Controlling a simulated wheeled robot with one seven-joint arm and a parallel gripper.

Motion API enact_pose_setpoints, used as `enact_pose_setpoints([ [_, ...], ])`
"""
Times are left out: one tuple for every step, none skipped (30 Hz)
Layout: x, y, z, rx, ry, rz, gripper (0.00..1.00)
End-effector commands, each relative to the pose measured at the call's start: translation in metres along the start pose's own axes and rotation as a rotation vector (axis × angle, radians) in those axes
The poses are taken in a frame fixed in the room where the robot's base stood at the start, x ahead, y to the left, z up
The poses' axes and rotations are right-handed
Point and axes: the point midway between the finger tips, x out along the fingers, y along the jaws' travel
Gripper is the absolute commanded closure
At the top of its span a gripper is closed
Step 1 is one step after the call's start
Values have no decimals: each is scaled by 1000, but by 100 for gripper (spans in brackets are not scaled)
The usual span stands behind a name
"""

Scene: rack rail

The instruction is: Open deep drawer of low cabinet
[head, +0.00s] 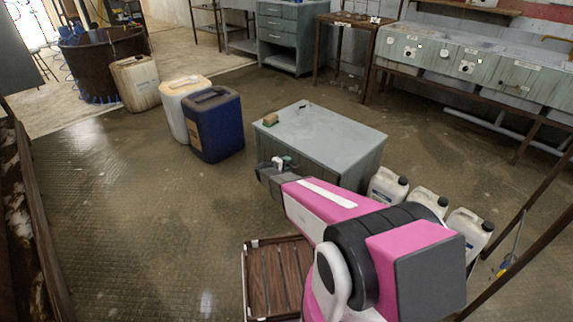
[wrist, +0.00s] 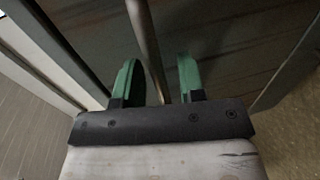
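The low cabinet (head: 335,128) is a grey-green metal box with a flat top, standing in mid-floor in the head view. Its drawer front faces my arm and is partly hidden by it. My gripper (head: 284,163) is at that front, near its left end. In the wrist view, the two green fingers of my gripper (wrist: 158,80) are apart. A round metal handle bar (wrist: 146,40) runs between them, closer to the left finger, with a clear gap to the right finger. Behind it is a dark grey-green panel (wrist: 225,45). I cannot tell whether the drawer stands ajar.
A blue canister (head: 215,125) and a white one stand to the left. Several white jugs (head: 387,186) stand to the right. A wooden crate (head: 274,280) is in front. The floor at left is clear.

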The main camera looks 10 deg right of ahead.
Motion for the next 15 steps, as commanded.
enact_pose_setpoints([
  [0,0,0,0,0,0,63],
  [0,0,0,0,0,0,63],
  [0,0,0,0,0,0,63],
  [0,0,0,0,0,0,63],
  [0,0,0,0,0,0,63],
  [0,0,0,0,0,0,70],
  [0,0,0,0,0,0,80],
  [0,0,0,0,0,0,89],
  [0,0,0,0,0,0,100],
  [0,0,0,0,0,0,100],
  [0,0,0,0,0,0,100],
  [0,0,0,0,0,0,100],
  [0,0,0,0,0,0,100],
  [0,0,0,0,0,0,100],
  [-1,0,0,0,0,0,100],
])
